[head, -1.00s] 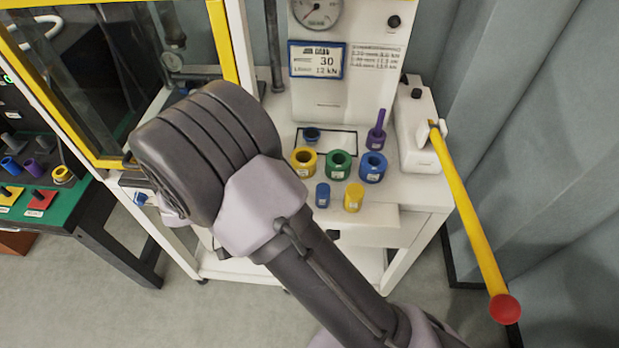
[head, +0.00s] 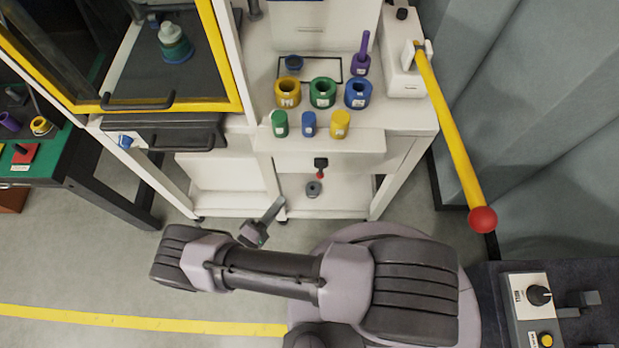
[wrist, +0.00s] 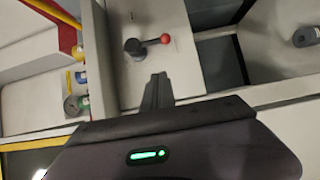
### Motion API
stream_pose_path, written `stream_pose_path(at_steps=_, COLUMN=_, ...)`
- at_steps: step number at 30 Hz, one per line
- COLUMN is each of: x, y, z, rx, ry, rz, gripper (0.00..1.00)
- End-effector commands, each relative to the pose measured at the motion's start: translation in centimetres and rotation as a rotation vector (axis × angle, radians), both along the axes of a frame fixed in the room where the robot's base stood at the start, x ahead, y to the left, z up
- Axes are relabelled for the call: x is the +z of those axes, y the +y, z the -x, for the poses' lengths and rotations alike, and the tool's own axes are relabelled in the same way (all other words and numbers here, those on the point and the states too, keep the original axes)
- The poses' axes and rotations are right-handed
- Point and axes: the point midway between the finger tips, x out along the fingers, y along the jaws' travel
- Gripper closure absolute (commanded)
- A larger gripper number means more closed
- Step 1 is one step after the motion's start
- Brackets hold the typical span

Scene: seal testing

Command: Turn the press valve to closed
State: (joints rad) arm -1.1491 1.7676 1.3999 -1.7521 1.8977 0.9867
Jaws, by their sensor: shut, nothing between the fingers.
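The press valve (wrist: 134,47) is a dark round hub with a short lever ending in a red ball, on a pale front panel. In the wrist view its lever points right. In the head view the valve (head: 321,163) sits below the drawer-like front of the press bench, with the red ball hanging down. My gripper (wrist: 160,78) is shut and empty, its fingertips a little short of the valve and apart from it. In the head view my gripper (head: 276,207) is left of and lower than the valve.
A grey ring-shaped part (head: 314,188) stands on the lower shelf. Coloured rings and cylinders (head: 323,92) stand on the bench top above. A long yellow lever with a red ball (head: 455,140) juts out at right. A yellow-framed guard door (head: 225,55) is at left.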

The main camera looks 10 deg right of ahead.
Motion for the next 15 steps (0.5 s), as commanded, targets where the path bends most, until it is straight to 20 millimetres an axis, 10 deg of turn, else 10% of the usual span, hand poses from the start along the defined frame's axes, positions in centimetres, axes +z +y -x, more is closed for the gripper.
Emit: stream_pose_path(at_steps=15, x=0.0, y=-8.4, z=-6.0, rx=-0.004, ry=0.004, rz=0.002, gripper=1.00)
